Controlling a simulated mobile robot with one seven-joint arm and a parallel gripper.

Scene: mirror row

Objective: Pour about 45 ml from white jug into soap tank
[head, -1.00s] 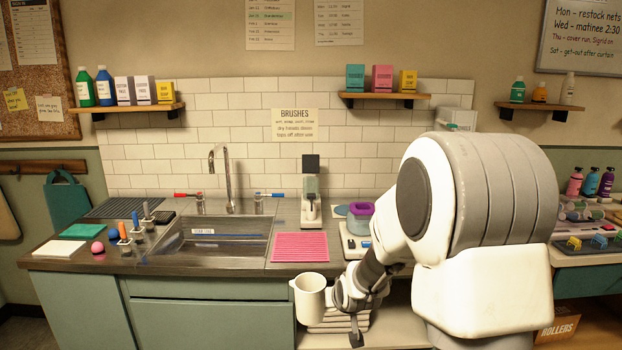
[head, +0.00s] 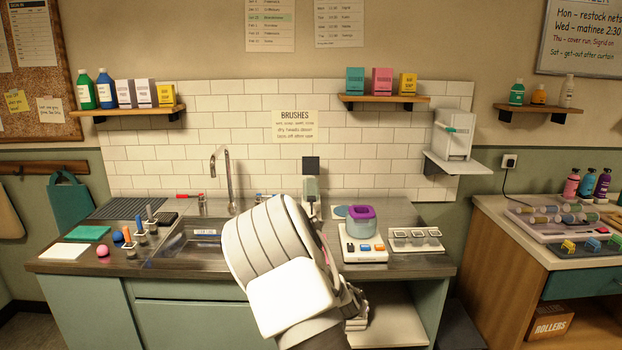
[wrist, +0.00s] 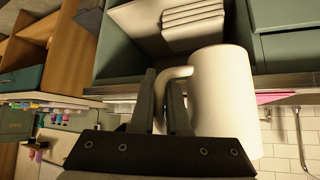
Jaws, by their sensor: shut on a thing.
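The white jug (wrist: 222,95) fills the right of the wrist view. My gripper (wrist: 161,82) is shut on its handle (wrist: 178,73), with a dark finger on each side. In the head view the jug is hidden behind my arm. No label marks the soap tank. It may be the upright dispenser with a greenish clear body and dark top (head: 311,183) behind the counter's middle, or the white wall unit with a teal lever (head: 453,138) at right; I cannot tell which. The jug's contents are not visible.
A sink (head: 195,232) lies left of my arm. An open shelf (head: 395,310) is below the counter. Brushes (head: 137,226) stand left of the sink.

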